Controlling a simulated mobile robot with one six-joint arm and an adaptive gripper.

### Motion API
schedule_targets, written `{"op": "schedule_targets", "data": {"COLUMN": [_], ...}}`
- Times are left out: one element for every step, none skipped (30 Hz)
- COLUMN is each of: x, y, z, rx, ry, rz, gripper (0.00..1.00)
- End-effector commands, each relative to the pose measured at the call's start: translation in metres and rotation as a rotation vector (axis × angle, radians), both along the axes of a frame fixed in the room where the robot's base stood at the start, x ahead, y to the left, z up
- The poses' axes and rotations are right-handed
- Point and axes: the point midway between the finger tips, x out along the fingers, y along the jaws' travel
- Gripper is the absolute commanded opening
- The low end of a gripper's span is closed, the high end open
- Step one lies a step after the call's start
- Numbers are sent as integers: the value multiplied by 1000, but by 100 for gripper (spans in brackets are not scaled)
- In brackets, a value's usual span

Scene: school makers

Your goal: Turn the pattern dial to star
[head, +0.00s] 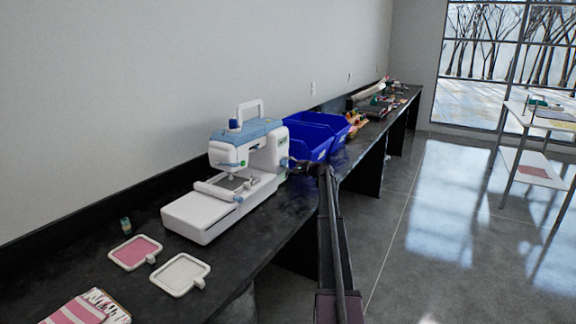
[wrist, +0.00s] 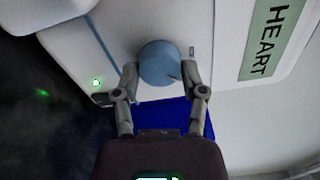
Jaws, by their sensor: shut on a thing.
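The white and light-blue embroidery machine (head: 262,158) stands on the black counter. Its pattern dial, a round blue knob (wrist: 159,62), sits on the white side panel in the wrist view. A small dark mark shows on the knob's lower right part. A green label (wrist: 270,38) reading HEART is to the right of the knob; no star label is visible. My gripper (wrist: 161,70) has one finger on each side of the knob and is shut on it. In the head view my gripper (head: 291,164) reaches the machine's right side, and the dial is mostly hidden there.
Blue bins (head: 311,138) stand right behind the machine, close to my gripper. A pink-filled hoop (head: 135,252), a white-filled hoop (head: 181,274) and a green spool (head: 125,225) lie on the near counter (head: 95,258).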

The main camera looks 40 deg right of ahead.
Motion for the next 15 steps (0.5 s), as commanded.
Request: {"op": "schedule_targets", "data": {"x": [4,4,4,4,4,4,4,4,4,4,4,4,4,4,4], "y": [0,0,0,0,0,0,0,0,0,0,0,0,0,0,0], "z": [2,2,2,2,2,2,2,2,2,2,2,2,2,2,2], "rx": [-38,-64,-99,-126,-152,-187,-213,-239,-274,-300,-326,-359,-384,-407,-438], "ry": [-21,-31,-46,-57,-68,-83,-94,-104,-119,-130,-140,-154,-165,-174,-187], "rz": [-3,-3,-3,-3,-3,-3,-3,-3,-4,-4,-4,-4,-4,-4,-4], "gripper": [7,7,7,7,7,7,7,6,7,7,7,7,7,7,7]}}
